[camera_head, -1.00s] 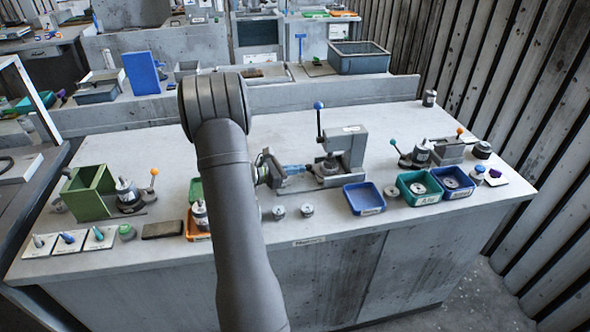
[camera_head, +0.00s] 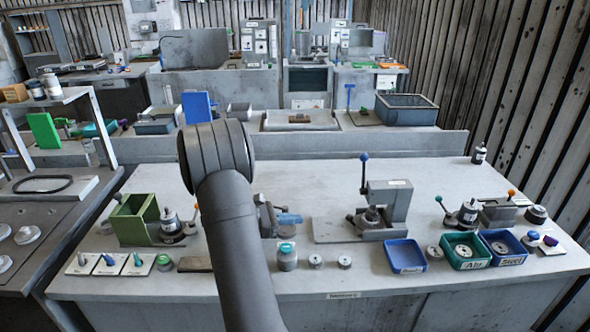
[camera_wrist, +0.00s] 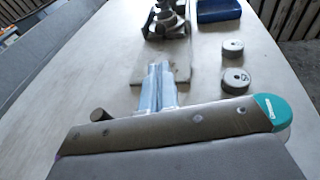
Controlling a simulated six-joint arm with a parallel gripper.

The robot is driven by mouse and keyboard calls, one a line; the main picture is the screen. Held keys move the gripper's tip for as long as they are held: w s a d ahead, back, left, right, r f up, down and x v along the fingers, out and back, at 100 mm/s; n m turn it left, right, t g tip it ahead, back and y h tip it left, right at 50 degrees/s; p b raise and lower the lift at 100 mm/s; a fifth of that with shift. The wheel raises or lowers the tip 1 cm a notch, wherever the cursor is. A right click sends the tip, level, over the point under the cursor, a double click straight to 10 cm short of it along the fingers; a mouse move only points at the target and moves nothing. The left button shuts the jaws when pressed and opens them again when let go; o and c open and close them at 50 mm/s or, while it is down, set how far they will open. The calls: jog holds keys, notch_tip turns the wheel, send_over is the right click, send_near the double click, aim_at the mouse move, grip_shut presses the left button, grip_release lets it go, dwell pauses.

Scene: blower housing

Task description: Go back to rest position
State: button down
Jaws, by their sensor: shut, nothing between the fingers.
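My gripper (camera_head: 290,219) is shut and empty above the bench, with its light blue fingers pointing right toward the grey lever press (camera_head: 388,205). In the wrist view the fingers (camera_wrist: 158,84) lie together with nothing between them. A jar with a teal lid (camera_head: 287,256) stands on the bench in front of the gripper. A teal lid (camera_wrist: 272,111) also shows beside the gripper body in the wrist view. My arm hides part of the bench left of the gripper.
Two small metal discs (camera_head: 315,262) (camera_head: 344,262) lie right of the jar. Blue (camera_head: 405,256) and green (camera_head: 465,250) trays stand farther right. A green box (camera_head: 135,219) and several small parts on white plates (camera_head: 109,264) are at the left. The bench middle behind my gripper is clear.

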jog(key=x, duration=1.3)
jog(key=shift+d, duration=0.35)
